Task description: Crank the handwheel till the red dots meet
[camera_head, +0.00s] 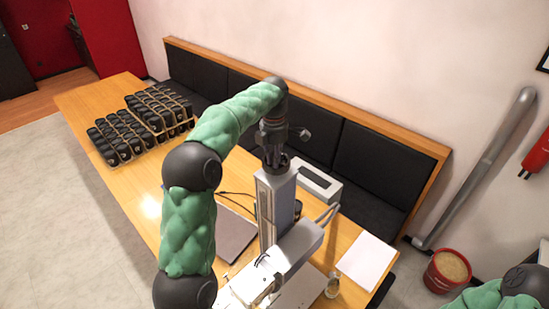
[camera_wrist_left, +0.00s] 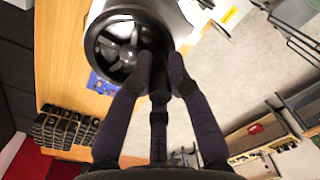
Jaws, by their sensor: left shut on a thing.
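The laser marker stands on the table, with a tall grey column (camera_head: 267,209) and a grey laser head (camera_head: 293,246) reaching out from it. The handwheel sits on top of the column; in the left wrist view it is a dark spoked wheel (camera_wrist_left: 117,46) in a pale housing. My left gripper (camera_head: 273,153) is above the column top. In the left wrist view its fingers (camera_wrist_left: 160,72) are closed together at the wheel's right rim, on the crank handle, which they mostly hide. The red dots cannot be made out. My right gripper is outside the view.
A closed laptop (camera_head: 232,237) lies left of the column. A grey box (camera_head: 315,184) stands behind it. White paper (camera_head: 367,261) and a small bottle (camera_head: 332,286) are to the right. Racks of black containers (camera_head: 158,107) fill the far left of the table.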

